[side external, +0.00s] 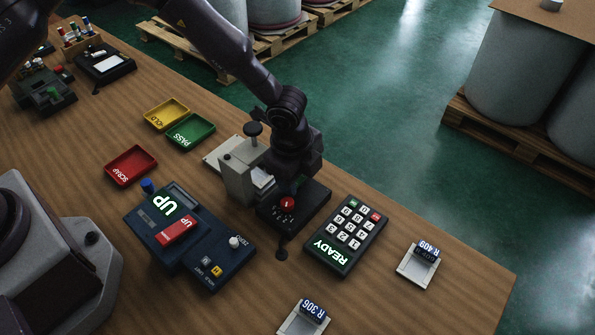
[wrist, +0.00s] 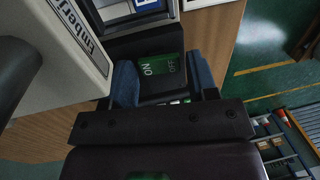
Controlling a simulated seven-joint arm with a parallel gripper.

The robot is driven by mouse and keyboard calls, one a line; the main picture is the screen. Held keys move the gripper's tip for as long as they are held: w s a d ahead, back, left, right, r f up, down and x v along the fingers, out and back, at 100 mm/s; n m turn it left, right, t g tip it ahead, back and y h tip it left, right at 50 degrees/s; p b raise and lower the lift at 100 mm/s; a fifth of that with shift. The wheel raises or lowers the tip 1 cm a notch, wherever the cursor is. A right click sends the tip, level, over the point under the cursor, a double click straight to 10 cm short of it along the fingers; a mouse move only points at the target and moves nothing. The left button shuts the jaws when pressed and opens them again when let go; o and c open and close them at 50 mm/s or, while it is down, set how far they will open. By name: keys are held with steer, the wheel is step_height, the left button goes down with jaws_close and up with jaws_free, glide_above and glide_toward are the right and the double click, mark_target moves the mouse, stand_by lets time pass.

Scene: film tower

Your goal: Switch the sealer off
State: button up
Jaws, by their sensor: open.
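The sealer is a pale grey machine (side external: 235,180) with a black knob on top, near the far table edge in the side view. In the wrist view its pale housing (wrist: 65,45) carries a label starting "Ember". The ON half looks brighter; I cannot tell which half is pressed in. My gripper (wrist: 162,75) is open, one blue-grey finger on each side of the switch. Contact is unclear. In the side view my wrist is beside the sealer and the fingertips are hidden.
A black box with a red button (side external: 288,204) stands just in front of my wrist. A READY keypad (side external: 345,235) is to its right and a blue UP panel (side external: 190,235) to the left. Red (side external: 130,166), yellow (side external: 166,114) and green (side external: 190,132) trays lie left.

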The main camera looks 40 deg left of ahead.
steer(key=shift+c, duration=0.4)
steer(key=c, duration=0.6)
steer(key=shift+o, duration=0.2)
steer(key=shift+w+g, duration=0.2)
steer(key=shift+g, duration=0.65)
steer(key=shift+w+g, duration=0.15)
steer(key=shift+g, duration=0.7)
steer(key=o, duration=0.6)
steer(key=shift+o, duration=0.2)
steer(key=shift+r, duration=0.1)
step_height(320, 180, up, 13)
steer(key=w, duration=0.2)
